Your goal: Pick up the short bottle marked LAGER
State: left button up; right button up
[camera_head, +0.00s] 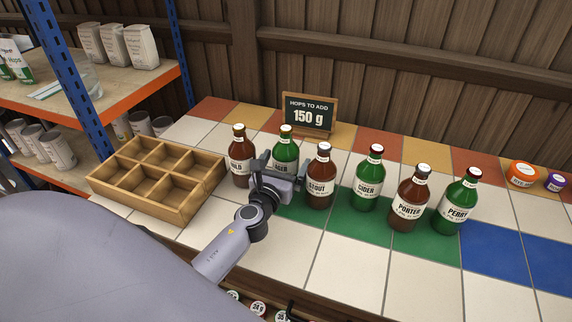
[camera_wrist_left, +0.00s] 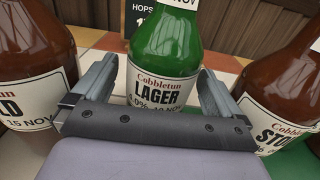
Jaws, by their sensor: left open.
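The green bottle marked LAGER (camera_head: 285,150) stands upright on the tiled counter, between the brown bottle ending in "LD" (camera_head: 240,160) and the brown STOUT bottle (camera_head: 319,180). In the left wrist view the LAGER bottle (camera_wrist_left: 165,45) is centred, its white label facing me. My left gripper (camera_head: 273,167) is open, its fingers on the left and right of the LAGER bottle's lower part in the left wrist view (camera_wrist_left: 163,88). I cannot tell whether the fingers touch it. The gripper hides the bottle's lower part in the head view. My right gripper is not in view.
Green CIDER (camera_head: 368,180), brown PORTER (camera_head: 409,198) and green PERRY (camera_head: 456,202) bottles stand to the right. An empty-looking wooden crate (camera_head: 205,187) with compartments is at left. A "150 g" chalkboard (camera_head: 308,115) stands behind. Brown bottles flank the gripper closely.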

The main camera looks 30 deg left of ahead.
pick_arm(q)
jog(key=shift+x, duration=1.4)
jog(key=c, duration=1.5)
jog(key=shift+r, duration=0.15)
